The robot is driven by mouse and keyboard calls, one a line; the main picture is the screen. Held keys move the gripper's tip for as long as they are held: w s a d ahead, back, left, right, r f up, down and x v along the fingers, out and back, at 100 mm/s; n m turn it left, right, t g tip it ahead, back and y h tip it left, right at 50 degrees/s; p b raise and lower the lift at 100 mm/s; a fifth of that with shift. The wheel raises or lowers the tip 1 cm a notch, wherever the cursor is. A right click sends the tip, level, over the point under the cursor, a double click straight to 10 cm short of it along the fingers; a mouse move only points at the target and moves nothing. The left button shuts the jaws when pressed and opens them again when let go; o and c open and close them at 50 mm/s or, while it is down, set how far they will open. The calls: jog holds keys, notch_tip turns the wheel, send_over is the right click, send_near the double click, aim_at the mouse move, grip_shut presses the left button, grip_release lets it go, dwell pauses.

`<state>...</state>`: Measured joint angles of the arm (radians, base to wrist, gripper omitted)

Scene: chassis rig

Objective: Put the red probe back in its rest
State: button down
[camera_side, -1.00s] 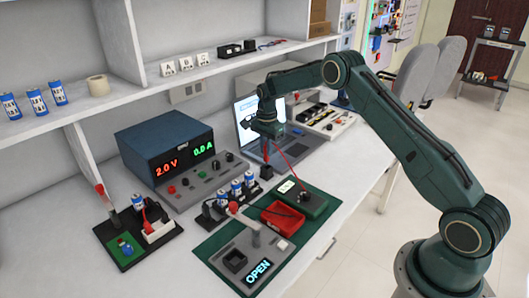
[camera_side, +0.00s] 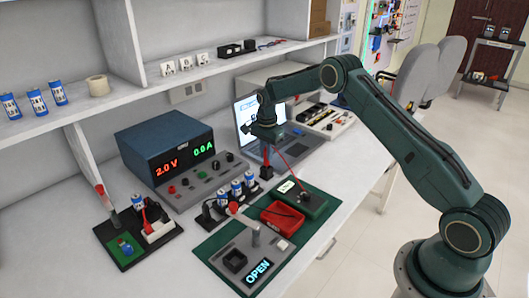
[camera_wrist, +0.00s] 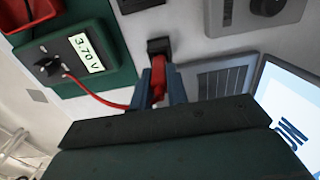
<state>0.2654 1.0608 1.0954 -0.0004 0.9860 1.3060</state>
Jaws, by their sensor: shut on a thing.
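My gripper (camera_wrist: 163,90) is shut on the red probe (camera_wrist: 160,78). In the side view the probe (camera_side: 266,157) hangs upright below my gripper (camera_side: 265,145). The black block-shaped rest (camera_wrist: 158,47) is just beyond the probe's end in the wrist view, and directly under it in the side view (camera_side: 266,172). The probe's lower end meets or overlaps the rest; I cannot tell how far it sits inside. A red lead (camera_wrist: 110,101) runs from the probe to the meter (camera_wrist: 72,57), which reads 3.70 V.
The laptop (camera_side: 250,115) stands close behind my gripper. The power supply (camera_side: 170,150) is to the left. A battery holder (camera_side: 232,198), a red tray (camera_side: 283,218) and a green mat (camera_side: 215,245) with a lever fixture lie in front. An organiser tray (camera_side: 325,120) is behind right.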

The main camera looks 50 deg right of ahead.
jog(key=shift+f, duration=1.25)
jog(key=c, duration=1.3)
grip_release()
jog(key=shift+r, duration=0.1)
notch_tip(320, 180, up, 13)
jog(key=shift+f, duration=0.1)
jog(key=shift+r, duration=0.4)
